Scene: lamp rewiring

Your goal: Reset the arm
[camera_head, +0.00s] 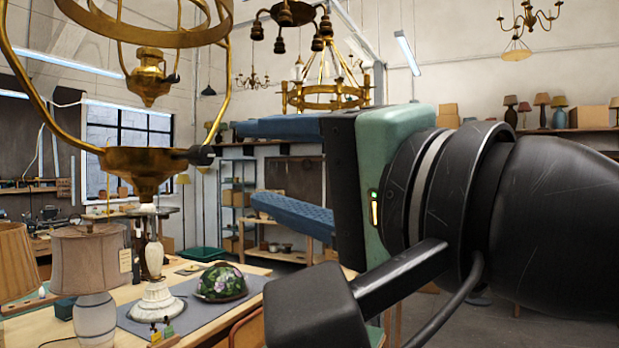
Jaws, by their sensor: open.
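My gripper (285,168) is large in the foreground at the right of the middle. Its two blue fingers point left and stand wide apart, one above the other, with nothing between them. The green and black gripper body joins my black arm, which runs off the right edge. The gripper is raised in the air, in front of the shelving and above the level of the workbench. The arm hides part of the room behind it.
A brass hanging fixture (146,160) is close at the upper left. A workbench (262,270) holds a shaded lamp (90,262), a white lamp base (157,300) and a floral dome shade (221,282) on a grey mat (190,318). A brass chandelier (325,92) hangs beyond the gripper.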

